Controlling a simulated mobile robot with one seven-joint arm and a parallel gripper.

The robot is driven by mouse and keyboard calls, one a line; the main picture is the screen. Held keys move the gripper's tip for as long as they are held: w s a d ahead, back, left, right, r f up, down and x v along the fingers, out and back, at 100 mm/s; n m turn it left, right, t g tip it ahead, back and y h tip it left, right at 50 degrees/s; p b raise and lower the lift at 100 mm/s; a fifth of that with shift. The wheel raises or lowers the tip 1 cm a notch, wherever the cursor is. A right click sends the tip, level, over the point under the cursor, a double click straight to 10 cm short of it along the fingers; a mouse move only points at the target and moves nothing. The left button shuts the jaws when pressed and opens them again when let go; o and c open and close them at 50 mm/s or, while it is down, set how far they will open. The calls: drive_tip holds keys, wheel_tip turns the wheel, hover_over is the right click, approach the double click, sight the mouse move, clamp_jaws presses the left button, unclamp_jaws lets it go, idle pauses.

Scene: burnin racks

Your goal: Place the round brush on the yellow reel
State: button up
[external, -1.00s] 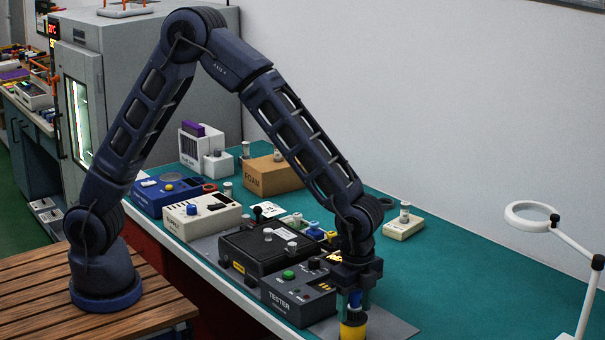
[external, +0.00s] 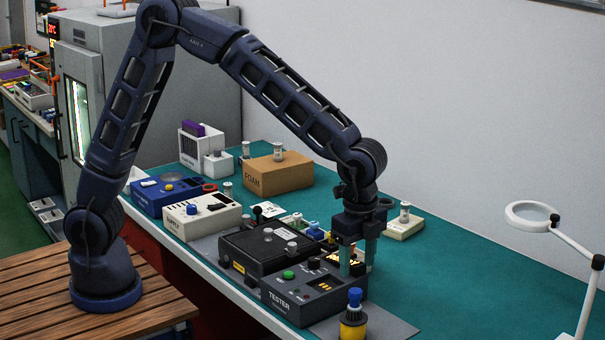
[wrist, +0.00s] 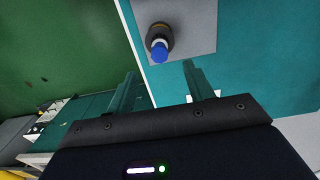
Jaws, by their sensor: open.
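The yellow reel (external: 352,332) stands upright at the near edge of the bench on a grey mat. A dark round piece with a blue knob (external: 354,297), seemingly the round brush, sits upright on top of it. The blue knob also shows in the wrist view (wrist: 159,50), in front of the fingers. My gripper (external: 356,270) is open and empty, above and behind the brush, clear of it. Its two fingers (wrist: 160,70) are spread apart in the wrist view. The brush hides most of the reel from above.
The tester box (external: 300,292) stands just left of the reel, with a black case (external: 265,245) behind it. A cardboard foam block (external: 280,177) and a small pale block (external: 403,228) are farther back. The green bench at the right is clear up to a white ring lamp (external: 530,205).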

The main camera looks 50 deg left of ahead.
drive_tip(key=shift+r, duration=0.45)
drive_tip(key=shift+w+a+r, duration=0.15)
drive_tip(key=shift+a, duration=0.15)
drive_tip(key=w+a+r+n+t, duration=0.15)
drive_tip(key=a+r+n, duration=0.35)
drive_tip(key=a, duration=0.9)
drive_tip(key=w+a+r+n+t, duration=0.1)
drive_tip(key=w+a+r+n, duration=0.2)
drive_tip(key=a+r, duration=0.85)
drive_tip(key=s+a+f+n+t, duration=0.1)
drive_tip(key=s+a+n, duration=0.4)
drive_tip(key=a, duration=0.9)
drive_tip(key=s+a+f+n+t, duration=0.1)
drive_tip(key=s+a+n, duration=0.4)
drive_tip(key=s+a, duration=0.6)
drive_tip(key=shift+s+a+f, duration=0.25)
drive_tip(key=shift+a+f, duration=0.25)
drive_tip(key=shift+a, duration=1.5)
